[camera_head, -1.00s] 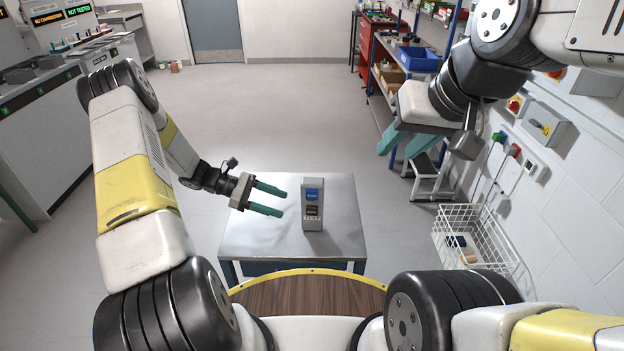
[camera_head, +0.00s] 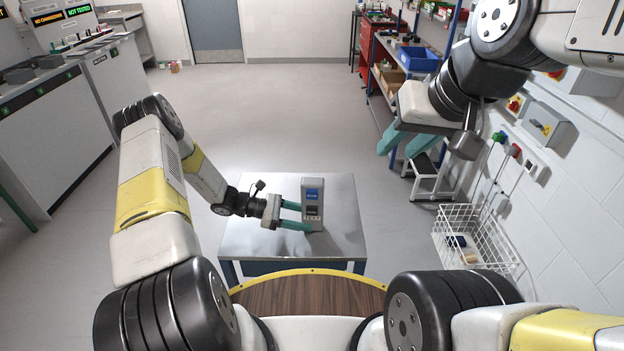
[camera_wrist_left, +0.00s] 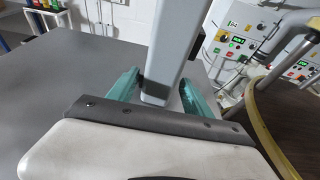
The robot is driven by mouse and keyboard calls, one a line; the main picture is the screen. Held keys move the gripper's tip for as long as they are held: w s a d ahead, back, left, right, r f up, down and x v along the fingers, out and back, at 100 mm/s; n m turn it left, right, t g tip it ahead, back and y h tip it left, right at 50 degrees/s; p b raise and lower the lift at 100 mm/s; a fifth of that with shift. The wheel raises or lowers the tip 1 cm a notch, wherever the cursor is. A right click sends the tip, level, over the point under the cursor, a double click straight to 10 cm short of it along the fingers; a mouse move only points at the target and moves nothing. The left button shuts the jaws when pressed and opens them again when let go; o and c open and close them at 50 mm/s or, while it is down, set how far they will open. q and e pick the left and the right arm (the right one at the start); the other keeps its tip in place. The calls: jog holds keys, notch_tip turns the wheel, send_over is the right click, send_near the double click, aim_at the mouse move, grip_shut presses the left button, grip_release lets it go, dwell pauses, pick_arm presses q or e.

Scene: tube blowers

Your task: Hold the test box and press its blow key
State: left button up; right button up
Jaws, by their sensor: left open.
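The test box (camera_head: 313,204) is a grey upright block with a blue key (camera_head: 312,194) and a dark panel on its front. It stands on a small metal table (camera_head: 345,235). My left gripper (camera_head: 300,216) is open, with its teal fingers reaching to the box from the left. In the left wrist view the grey box (camera_wrist_left: 170,60) stands between the two open fingers (camera_wrist_left: 157,92), with a gap visible beside the right one. My right gripper (camera_head: 403,147) is raised at the right, away from the table, its teal fingers apart.
A wire basket (camera_head: 474,237) hangs on the right wall beside switch boxes (camera_head: 547,126). A shelf rack with a blue bin (camera_head: 419,59) stands at the back right. Grey cabinets (camera_head: 50,125) stand at the left. The tabletop around the box is clear.

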pick_arm(q)
jog(key=shift+x, duration=0.9)
grip_shut()
dwell(0.6)
pick_arm(e)
grip_shut()
dwell(1.6)
